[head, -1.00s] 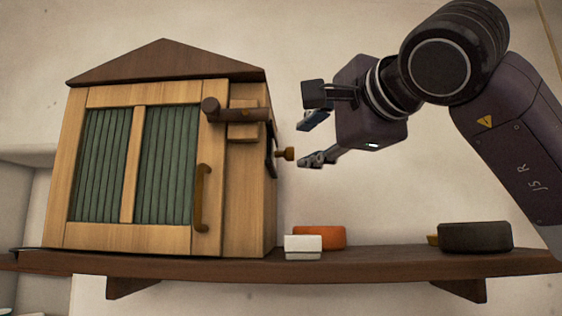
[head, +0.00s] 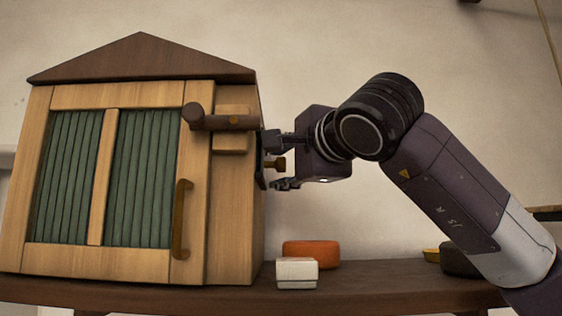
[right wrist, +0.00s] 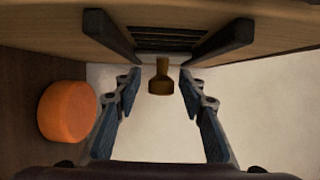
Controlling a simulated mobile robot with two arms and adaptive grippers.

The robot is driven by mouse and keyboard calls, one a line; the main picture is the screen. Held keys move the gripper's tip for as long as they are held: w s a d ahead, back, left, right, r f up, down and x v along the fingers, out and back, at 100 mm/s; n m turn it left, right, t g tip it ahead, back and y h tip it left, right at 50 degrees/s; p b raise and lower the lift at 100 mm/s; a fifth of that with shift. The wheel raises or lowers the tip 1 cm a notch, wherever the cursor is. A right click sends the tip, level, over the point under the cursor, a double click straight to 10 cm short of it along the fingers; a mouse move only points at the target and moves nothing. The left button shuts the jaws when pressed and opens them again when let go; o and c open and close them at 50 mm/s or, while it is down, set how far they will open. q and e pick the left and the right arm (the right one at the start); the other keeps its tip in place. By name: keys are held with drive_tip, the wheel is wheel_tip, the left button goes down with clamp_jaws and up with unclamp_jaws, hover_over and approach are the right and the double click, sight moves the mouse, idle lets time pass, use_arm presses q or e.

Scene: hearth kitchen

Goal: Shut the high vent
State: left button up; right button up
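The vent (right wrist: 170,40) is on the right side wall of a wooden cabinet (head: 232,200). In the right wrist view it shows dark slots between two dark rails. A brass-brown knob (head: 277,164) sticks out from that wall; it also shows in the right wrist view (right wrist: 160,80). My right gripper (head: 276,162) is open at the knob. In the right wrist view its two fingertips (right wrist: 160,84) stand on either side of the knob, with a gap on each side. My left gripper is not in view.
The cabinet stands on a dark shelf (head: 375,283). Its slatted green front door (head: 98,175) is shut, with a wooden latch bar (head: 230,122) across the edge. Below my right gripper lie an orange object (head: 311,252) and a white box (head: 297,273). A dark object (head: 459,261) lies further right.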

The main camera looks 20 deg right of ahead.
drive_tip(key=shift+s, duration=0.25)
drive_tip(key=shift+w, duration=0.1)
clamp_jaws()
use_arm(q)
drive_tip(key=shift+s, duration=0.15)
